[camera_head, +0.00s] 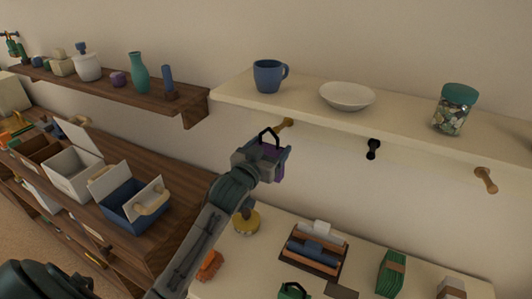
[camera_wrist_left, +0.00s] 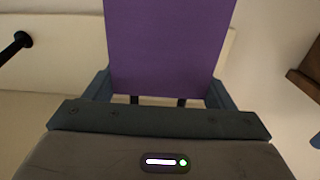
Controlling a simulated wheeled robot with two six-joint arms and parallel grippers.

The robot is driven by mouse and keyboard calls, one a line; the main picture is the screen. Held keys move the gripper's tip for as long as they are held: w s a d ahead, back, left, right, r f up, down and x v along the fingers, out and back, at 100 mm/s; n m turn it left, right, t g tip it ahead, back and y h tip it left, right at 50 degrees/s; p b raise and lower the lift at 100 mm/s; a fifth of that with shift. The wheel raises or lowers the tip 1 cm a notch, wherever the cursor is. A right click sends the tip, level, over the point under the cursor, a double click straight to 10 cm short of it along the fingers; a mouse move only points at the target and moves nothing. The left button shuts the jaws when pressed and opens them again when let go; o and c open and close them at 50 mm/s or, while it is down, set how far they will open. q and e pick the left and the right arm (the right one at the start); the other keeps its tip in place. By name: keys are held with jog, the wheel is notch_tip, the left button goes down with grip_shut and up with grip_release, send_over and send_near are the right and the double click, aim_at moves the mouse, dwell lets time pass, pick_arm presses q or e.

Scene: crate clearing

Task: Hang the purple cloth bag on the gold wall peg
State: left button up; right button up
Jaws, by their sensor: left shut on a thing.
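The purple cloth bag (camera_head: 281,168) is mostly hidden behind my left gripper (camera_head: 268,158) in the head view. The gripper is shut on it, and the bag fills the space between the fingers (camera_wrist_left: 158,92) in the left wrist view, where it shows as a flat purple panel (camera_wrist_left: 168,45). A dark handle loop stands up above the gripper. The gold wall peg (camera_head: 285,124) sticks out under the cream shelf, just right of the loop's top. I cannot tell whether the loop is around the peg or only in front of it. My right gripper is not in view.
A black peg (camera_head: 373,149) and a tan peg (camera_head: 485,180) are further right. The cream shelf (camera_head: 400,124) above bears a blue mug (camera_head: 268,76), a white bowl (camera_head: 347,96) and a jar (camera_head: 454,108). Below are a brown rack (camera_head: 312,250) and green items (camera_head: 391,271).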

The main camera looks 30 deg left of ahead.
pick_arm(q)
jog(key=w+f+b, duration=0.1)
jog(key=w+b, duration=0.1)
jog(key=w, duration=0.5)
jog(key=shift+a+f, duration=0.2)
dwell(0.5)
dwell(0.6)
jog(key=o, duration=1)
jog(key=shift+o, duration=0.2)
jog(key=shift+f, duration=0.1)
